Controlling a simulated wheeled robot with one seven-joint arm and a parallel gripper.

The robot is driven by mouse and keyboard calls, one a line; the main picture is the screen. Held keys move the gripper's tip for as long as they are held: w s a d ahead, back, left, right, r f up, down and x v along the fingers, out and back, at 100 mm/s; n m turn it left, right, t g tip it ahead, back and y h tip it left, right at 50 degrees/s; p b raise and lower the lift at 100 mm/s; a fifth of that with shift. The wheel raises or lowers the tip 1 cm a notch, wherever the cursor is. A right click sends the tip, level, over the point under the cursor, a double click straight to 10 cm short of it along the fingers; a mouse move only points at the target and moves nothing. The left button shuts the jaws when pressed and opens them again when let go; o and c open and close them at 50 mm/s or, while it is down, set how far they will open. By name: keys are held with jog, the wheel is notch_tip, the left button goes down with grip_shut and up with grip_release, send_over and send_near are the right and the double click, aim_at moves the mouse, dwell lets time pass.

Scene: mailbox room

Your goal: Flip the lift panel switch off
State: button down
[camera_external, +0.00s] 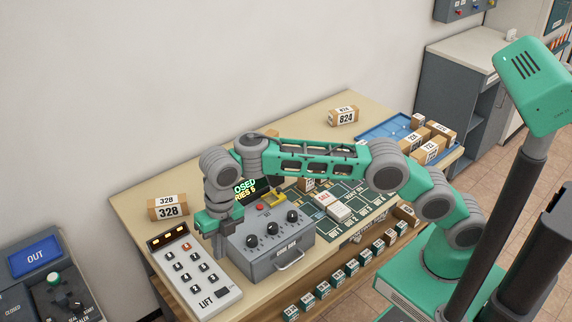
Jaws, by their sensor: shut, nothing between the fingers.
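The lift panel (232,297) is a pale sloped box marked LIFT at the front left of the table. It carries several small dark-and-white controls and a dark display strip (170,240) with orange lights. A small dark part (222,292) sits near the panel's lower right; I cannot tell whether it is the switch, or any switch's position. My gripper (219,257) points down over the panel's upper right side, beside the grey control box. It is shut and empty. I cannot tell whether its fingertips touch the panel.
A grey control box (265,268) with black knobs stands right of my gripper, close to it. A box marked 328 (168,208) is behind the panel. A blue tray (385,129) and several parcels are at the far right.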

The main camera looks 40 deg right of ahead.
jog(key=p, duration=0.3)
jog(key=shift+a+r, duration=0.1)
jog(key=shift+a, duration=0.2)
jog(key=p, duration=0.3)
send_near(219, 293)
jog(key=f, duration=0.4)
jog(key=a+f, duration=0.1)
jog(key=f, duration=0.1)
jog(key=shift+f, duration=0.35)
